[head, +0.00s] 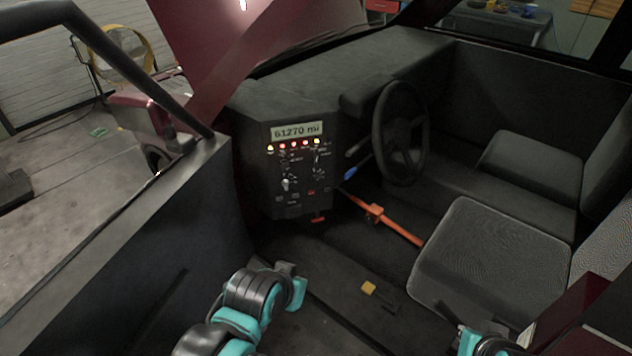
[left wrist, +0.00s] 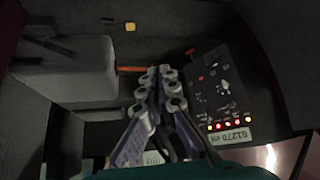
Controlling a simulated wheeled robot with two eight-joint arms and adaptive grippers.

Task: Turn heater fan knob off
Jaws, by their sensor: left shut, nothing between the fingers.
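The dark control panel (head: 302,205) stands at the centre of the car's dashboard, with several small knobs and switches under a row of lights. A larger pale knob (head: 288,184) sits at its lower left. I cannot read which control is the heater fan knob. The panel also shows at the right of the left wrist view (left wrist: 205,72), with a pale knob (left wrist: 222,87) on it. My left gripper (left wrist: 160,72) is shut and empty, apart from the panel and to its left in that view. My left arm shows low in the head view, below the panel. My right gripper is out of view.
A steering wheel (head: 400,132) stands right of the panel, with a blue-tipped lever (head: 351,173) beside it. An orange bar (head: 385,218) crosses the footwell. A seat (head: 480,262) is at the right. The open door (head: 150,235) edges the left.

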